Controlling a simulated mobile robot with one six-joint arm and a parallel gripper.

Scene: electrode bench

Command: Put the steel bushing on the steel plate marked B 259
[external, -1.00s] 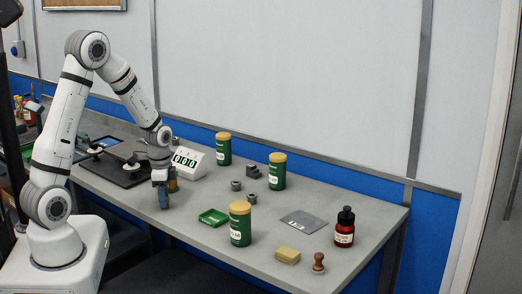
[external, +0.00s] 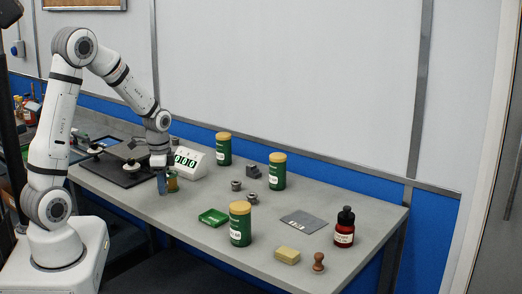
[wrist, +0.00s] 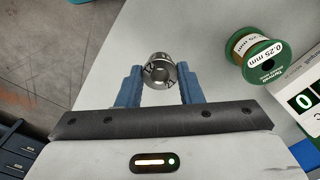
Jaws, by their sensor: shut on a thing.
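The steel bushing (wrist: 158,70) is a short shiny ring with dark marks on its face. In the wrist view it sits between the blue fingertips of my gripper (wrist: 160,78), which is shut on it. In the external view my gripper (external: 162,188) is over the left part of the bench, in front of the wire spool, and the bushing cannot be made out there. A flat grey steel plate (external: 304,223) lies bare on the right half of the bench, well to the right of my gripper. Its marking is too small to read.
A wire spool (wrist: 258,58) stands close to the right of my gripper, before a digital display (external: 189,162). A red bottle (external: 344,228) stands right of the plate.

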